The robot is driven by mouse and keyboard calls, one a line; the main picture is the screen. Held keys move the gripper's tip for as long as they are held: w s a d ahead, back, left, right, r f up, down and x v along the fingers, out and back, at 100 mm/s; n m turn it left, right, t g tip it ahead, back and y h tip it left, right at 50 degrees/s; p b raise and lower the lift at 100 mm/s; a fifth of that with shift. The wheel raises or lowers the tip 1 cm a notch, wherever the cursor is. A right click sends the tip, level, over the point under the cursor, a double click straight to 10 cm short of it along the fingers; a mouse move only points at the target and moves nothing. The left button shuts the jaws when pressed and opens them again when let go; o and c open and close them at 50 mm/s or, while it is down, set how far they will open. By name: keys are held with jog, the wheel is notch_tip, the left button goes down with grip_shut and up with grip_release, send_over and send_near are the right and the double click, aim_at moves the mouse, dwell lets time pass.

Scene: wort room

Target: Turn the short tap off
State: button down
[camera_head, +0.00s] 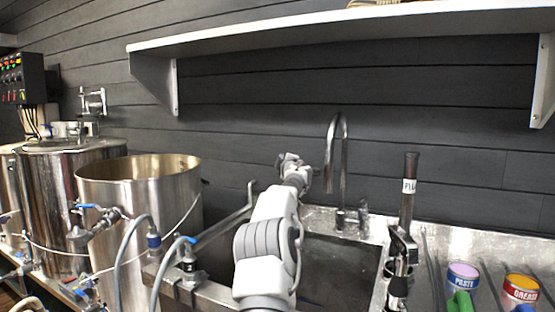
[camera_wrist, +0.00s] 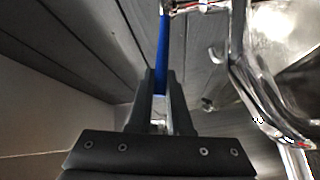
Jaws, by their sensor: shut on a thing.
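In the wrist view, my gripper (camera_wrist: 161,84) has its two black fingers closed around the lower end of a slim blue lever (camera_wrist: 163,45). The lever runs up to a shiny chrome fitting (camera_wrist: 195,6) at the top edge. In the head view, my gripper (camera_head: 293,164) is beyond the sink, close to the dark plank wall and left of a tall chrome gooseneck tap (camera_head: 331,140). The blue lever is hidden there behind my arm. I cannot tell from the head view which tap the lever belongs to.
My arm reaches over the steel sink (camera_head: 345,270). A curved chrome pipe (camera_wrist: 256,95) passes close right of my fingers. A black-handled tap (camera_head: 408,195) and paint-style tins (camera_head: 462,276) stand right. Steel vessels (camera_head: 140,205) and hoses stand left; a white shelf (camera_head: 340,32) hangs above.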

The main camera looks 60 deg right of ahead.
jog(key=shift+s+f+t+y, duration=0.15)
jog(key=shift+s+t+y, duration=0.15)
dwell(0.4)
jog(key=c, duration=0.8)
grip_release()
jog(key=shift+c, duration=0.2)
jog(key=shift+n, duration=0.3)
jog(key=shift+w, duration=0.1)
